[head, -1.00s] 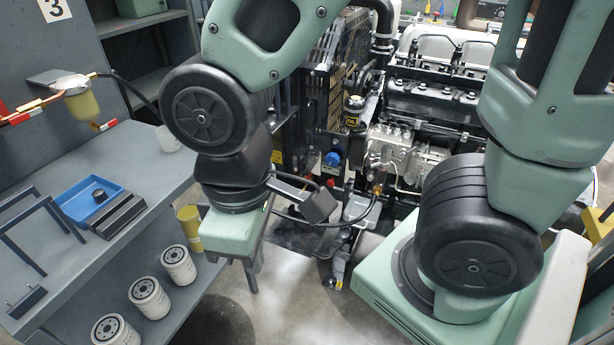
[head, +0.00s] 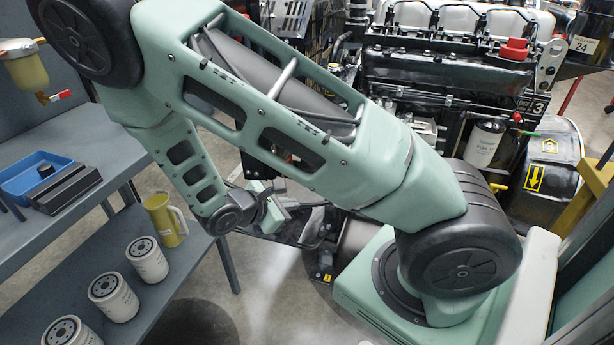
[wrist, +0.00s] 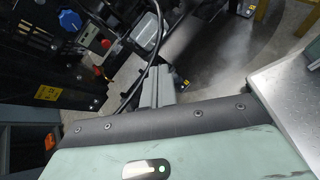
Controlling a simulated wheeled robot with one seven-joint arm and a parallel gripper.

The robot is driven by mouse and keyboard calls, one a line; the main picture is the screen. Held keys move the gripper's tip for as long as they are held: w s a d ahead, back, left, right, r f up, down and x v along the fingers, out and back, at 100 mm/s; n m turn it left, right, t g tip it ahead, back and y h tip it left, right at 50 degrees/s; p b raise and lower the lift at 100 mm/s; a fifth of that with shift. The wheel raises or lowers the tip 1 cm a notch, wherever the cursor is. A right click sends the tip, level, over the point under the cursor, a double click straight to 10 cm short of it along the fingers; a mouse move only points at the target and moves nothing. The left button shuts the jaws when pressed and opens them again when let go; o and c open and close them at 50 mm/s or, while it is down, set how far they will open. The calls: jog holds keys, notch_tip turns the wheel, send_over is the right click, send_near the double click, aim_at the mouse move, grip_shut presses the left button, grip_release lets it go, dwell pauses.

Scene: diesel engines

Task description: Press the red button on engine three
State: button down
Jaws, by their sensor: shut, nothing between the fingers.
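Engine three (head: 450,65) stands at the back in the head view, with a black plate marked 3 on its right end. In the wrist view, a small red button (wrist: 107,43) sits on a pale panel beside a blue knob (wrist: 70,20) at the upper left. Another small red part lies just below it. My gripper (wrist: 157,75) is shut and empty, its grey fingers pointing up in the wrist view. The red button is up and left of the fingertips, apart from them.
A grey shelf unit at left holds a blue tray (head: 40,172), a yellow jug (head: 165,218) and several white filters (head: 146,259). A black drum (head: 550,170) stands at right. A black cable (wrist: 150,60) runs close by the fingers. Some floor is clear beside the shelf.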

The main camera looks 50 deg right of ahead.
jog(key=w+d+f+n+t+h+b, duration=0.4)
jog(key=w+d+f+n+t+b, duration=0.1)
jog(key=w+d+f+n+t, duration=0.2)
jog(key=w+d+n, duration=0.1)
jog(key=w+d, duration=0.1)
jog(key=d, duration=0.1)
jog(key=shift+n+h, duration=0.3)
jog(key=b+x, duration=0.2)
jog(key=x, duration=1.2)
jog(key=shift+b, duration=0.4)
